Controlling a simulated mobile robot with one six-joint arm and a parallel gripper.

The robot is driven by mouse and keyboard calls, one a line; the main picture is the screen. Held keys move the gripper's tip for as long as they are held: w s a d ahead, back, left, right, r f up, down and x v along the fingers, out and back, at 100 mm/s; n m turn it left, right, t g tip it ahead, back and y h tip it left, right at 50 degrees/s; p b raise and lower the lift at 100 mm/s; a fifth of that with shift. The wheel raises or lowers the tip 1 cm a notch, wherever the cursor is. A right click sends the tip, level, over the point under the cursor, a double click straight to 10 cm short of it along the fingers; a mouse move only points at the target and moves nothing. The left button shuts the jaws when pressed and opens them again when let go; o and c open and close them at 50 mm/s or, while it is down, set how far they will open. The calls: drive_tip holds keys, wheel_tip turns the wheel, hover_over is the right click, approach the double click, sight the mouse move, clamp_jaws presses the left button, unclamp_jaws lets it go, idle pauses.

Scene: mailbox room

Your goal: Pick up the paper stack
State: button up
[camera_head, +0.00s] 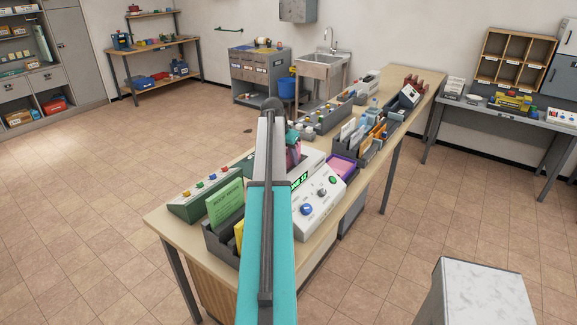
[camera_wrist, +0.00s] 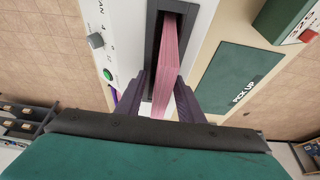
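The paper stack is pink and stands upright in a dark slot of a white machine (camera_wrist: 122,45). In the wrist view the stack (camera_wrist: 166,72) is between the two dark fingers of my gripper (camera_wrist: 162,88). The fingers are apart, one on each side of the stack's near end, with narrow gaps showing; I see no clear contact. In the head view the stack (camera_head: 293,156) shows pink just right of my arm, which hides much of the machine and most of my gripper.
The machine, with knobs and a display (camera_head: 319,192), stands on a long wooden table (camera_head: 172,226). A green "PICK UP" plate (camera_wrist: 235,75) lies beside the slot. A dark file holder (camera_head: 219,243) and a green button box (camera_head: 199,197) are near. Floor at left is clear.

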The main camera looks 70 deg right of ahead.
clamp_jaws()
drive_tip(key=shift+r, duration=0.1)
idle(0.3)
drive_tip(key=shift+r+b, duration=1.65)
drive_tip(key=shift+r, duration=3.5)
